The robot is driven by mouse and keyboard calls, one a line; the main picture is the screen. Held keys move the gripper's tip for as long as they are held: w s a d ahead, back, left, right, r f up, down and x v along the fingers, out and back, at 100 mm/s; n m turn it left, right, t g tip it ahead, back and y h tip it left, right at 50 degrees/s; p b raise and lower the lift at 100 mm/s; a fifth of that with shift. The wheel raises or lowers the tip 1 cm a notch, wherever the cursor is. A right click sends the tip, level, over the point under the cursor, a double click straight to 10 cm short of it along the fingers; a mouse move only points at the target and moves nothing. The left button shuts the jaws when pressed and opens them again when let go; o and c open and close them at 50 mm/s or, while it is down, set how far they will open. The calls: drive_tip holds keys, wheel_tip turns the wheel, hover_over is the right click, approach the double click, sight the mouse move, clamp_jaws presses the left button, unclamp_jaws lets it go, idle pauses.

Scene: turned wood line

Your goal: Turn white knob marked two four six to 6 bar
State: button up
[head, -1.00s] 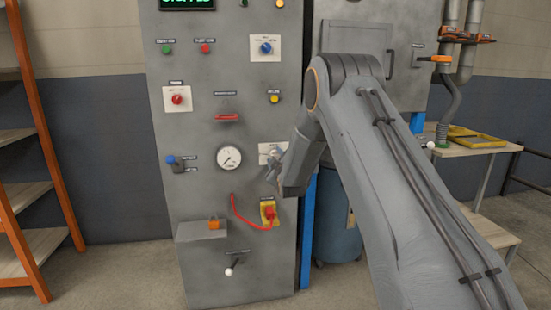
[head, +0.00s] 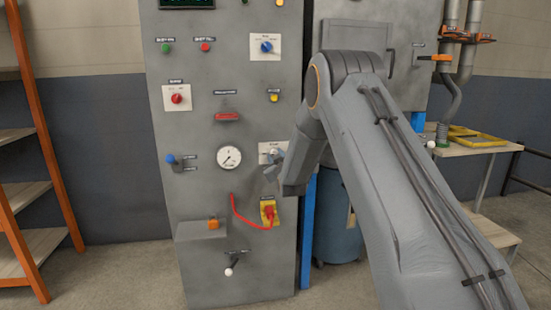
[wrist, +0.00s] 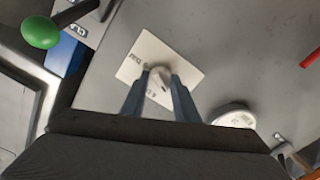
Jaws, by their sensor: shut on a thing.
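The white knob (wrist: 160,85) sits on a pale square plate (wrist: 183,62) on the grey panel. In the wrist view my gripper (wrist: 160,82) has its two fingers on either side of the knob, shut on it. The numbers on the plate are too small or too hidden to read, so the knob's setting cannot be told. In the head view the plate (head: 265,159) is partly hidden by my gripper (head: 273,160). A round white gauge (head: 229,158) with a dark needle is just left of the plate; it also shows in the wrist view (wrist: 233,117).
The panel carries a red bar handle (head: 227,117), a blue-tipped lever (head: 171,159), a yellow-backed red switch (head: 268,212) with a red cord, and a white-tipped lever (head: 229,271). A green ball handle (wrist: 41,32) is at the wrist view's upper left.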

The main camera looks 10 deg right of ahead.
drive_tip(key=shift+f+m+b, duration=0.15)
drive_tip(key=shift+m+b, duration=0.5)
drive_tip(key=shift+m, duration=7.15)
drive_tip(key=shift+f+m+b, duration=0.1)
drive_tip(key=shift+m+b, duration=0.5)
drive_tip(key=shift+m, duration=7.2)
drive_tip(key=o, duration=1.1)
drive_tip(key=shift+c, duration=0.2)
